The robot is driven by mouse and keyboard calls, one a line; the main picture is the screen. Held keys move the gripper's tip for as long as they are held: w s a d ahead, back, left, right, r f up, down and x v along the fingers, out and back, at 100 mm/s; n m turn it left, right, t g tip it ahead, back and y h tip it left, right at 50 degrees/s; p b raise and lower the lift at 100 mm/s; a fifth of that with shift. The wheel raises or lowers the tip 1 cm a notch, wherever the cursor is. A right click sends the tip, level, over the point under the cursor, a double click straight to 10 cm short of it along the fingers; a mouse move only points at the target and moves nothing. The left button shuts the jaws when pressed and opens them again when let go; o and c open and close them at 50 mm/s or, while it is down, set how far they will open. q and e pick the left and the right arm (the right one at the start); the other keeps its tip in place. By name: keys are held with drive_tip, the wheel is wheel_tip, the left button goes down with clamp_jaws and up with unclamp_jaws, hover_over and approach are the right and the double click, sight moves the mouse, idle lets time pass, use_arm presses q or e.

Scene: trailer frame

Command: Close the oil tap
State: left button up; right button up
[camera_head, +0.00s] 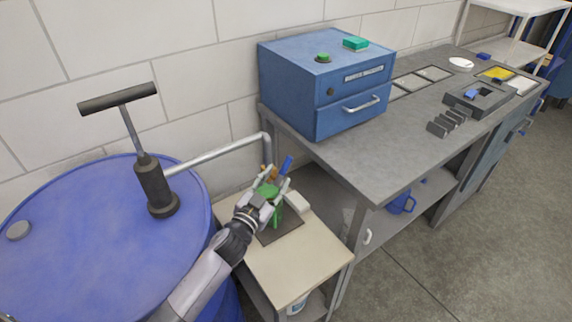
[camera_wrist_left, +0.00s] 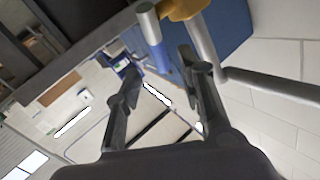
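The oil tap has a brass-yellow body (camera_head: 267,172) at the end of the grey pipe, and a blue handle (camera_head: 286,165) that slants up to the right. In the left wrist view the brass body (camera_wrist_left: 184,8) is at the top, and the blue handle (camera_wrist_left: 161,58) shows between my fingertips. My left gripper (camera_head: 277,181) is just below and in front of the tap. Its fingers (camera_wrist_left: 160,64) are spread apart, on either side of the handle in the picture; I cannot tell whether they touch it. My right gripper is in neither view.
A green container (camera_head: 277,213) stands on a dark mat on the small table (camera_head: 318,252), partly hidden by my gripper. A blue drum (camera_head: 90,240) with a T-handled pump (camera_head: 153,185) is at left. A grey workbench (camera_head: 370,160) with a blue box (camera_head: 290,75) stands right.

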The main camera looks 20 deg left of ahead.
sight(284, 168)
use_arm(q)
drive_tip(key=w, duration=0.4)
drive_tip(key=w+d, duration=0.1)
drive_tip(key=w, duration=0.2)
drive_tip(key=shift+c, duration=0.2)
clamp_jaws()
idle(0.6)
